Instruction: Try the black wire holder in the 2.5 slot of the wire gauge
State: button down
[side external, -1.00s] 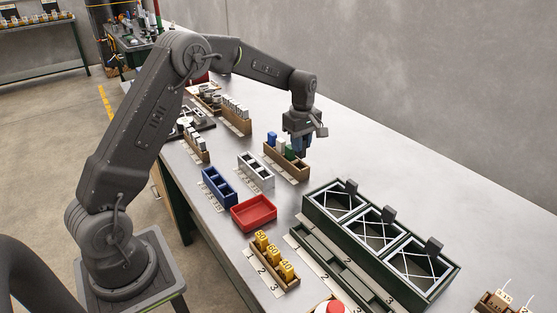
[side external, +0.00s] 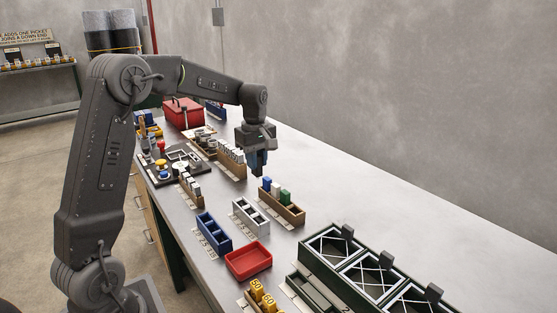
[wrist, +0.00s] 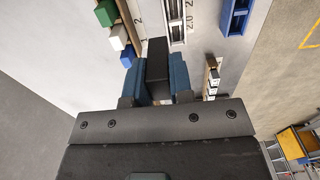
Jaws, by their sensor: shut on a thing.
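My gripper (side external: 257,170) is above the bench, beyond the far end of the brown rack (side external: 286,215). In the wrist view its blue fingers (wrist: 158,78) are shut on the black wire holder (wrist: 157,58), a plain dark block standing out between them. The holder is hard to make out in the side view. The blue slotted block (side external: 214,232), which looks like the wire gauge, stands to the lower left of my gripper, apart from it. It also shows at the top of the wrist view (wrist: 236,16).
The brown rack holds blue, white and green holders (wrist: 117,37). A white slotted block (side external: 250,217) stands between that rack and the blue block. A red tray (side external: 248,261) lies in front. A tall brown box of grey pieces (side external: 231,160) stands close left of my gripper.

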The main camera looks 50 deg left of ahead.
jog(key=shift+s+a+f, duration=0.15)
jog(key=shift+s+f, duration=0.25)
jog(key=shift+f, duration=1.7)
jog(key=shift+s+a+f, duration=0.2)
jog(key=shift+s+f, duration=0.15)
jog(key=shift+f, duration=1.7)
jog(key=shift+s+a+f, duration=0.15)
jog(key=shift+s+f, duration=0.25)
jog(key=shift+f, duration=1.7)
jog(key=c, duration=0.9)
grip_release()
jog(key=shift+r, duration=0.15)
jog(key=shift+r, duration=6.8)
